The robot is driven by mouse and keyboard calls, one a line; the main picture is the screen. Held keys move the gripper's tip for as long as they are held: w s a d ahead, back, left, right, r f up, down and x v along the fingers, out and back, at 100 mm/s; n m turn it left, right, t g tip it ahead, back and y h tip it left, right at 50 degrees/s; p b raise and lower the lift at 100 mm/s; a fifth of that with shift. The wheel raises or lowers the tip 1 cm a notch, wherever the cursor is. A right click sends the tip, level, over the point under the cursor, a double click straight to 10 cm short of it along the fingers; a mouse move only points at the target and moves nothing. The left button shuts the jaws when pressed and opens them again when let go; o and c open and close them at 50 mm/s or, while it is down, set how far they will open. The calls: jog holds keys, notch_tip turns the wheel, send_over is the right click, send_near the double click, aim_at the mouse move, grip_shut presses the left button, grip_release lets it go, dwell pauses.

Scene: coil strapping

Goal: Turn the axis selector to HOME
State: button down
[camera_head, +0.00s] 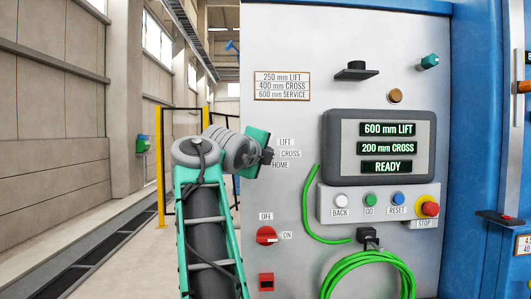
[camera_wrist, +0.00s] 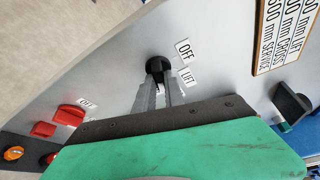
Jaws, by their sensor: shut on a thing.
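The axis selector is a black round knob (camera_wrist: 157,64) on the grey panel, in the upper middle of the wrist view. My gripper (camera_wrist: 161,85) is shut on its grip, with both grey fingers reaching in from below. OFF and LIFT labels (camera_wrist: 188,77) stand to the right of the knob there. In the head view my gripper (camera_head: 267,156) is at the panel's left edge, beside the stacked labels LIFT, CROSS and HOME (camera_head: 280,165). My gripper and arm largely hide the selector there, and I cannot tell which label it points to.
The display (camera_head: 388,147) reads 600 mm LIFT, 200 mm CROSS, READY. Below it are BACK, GO and RESET buttons and a red stop button (camera_head: 430,209). A red OFF/ON switch (camera_head: 266,236) sits under my gripper. A green cable (camera_head: 368,262) hangs coiled at lower right.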

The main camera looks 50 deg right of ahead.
jog(key=m+y, duration=0.1)
jog(key=m, duration=0.1)
jog(key=m+y, duration=0.1)
jog(key=m, duration=0.1)
jog(key=shift+d+r+t+p, duration=0.1)
jog(key=shift+t+p, duration=0.2)
jog(key=shift+p, duration=0.1)
dwell(0.5)
jog(key=c, duration=1.4)
grip_release()
jog(key=shift+c, duration=0.2)
jog(key=v, duration=0.7)
jog(key=shift+s+a, duration=0.25)
jog(key=shift+a, duration=0.1)
jog(key=shift+r, duration=0.15)
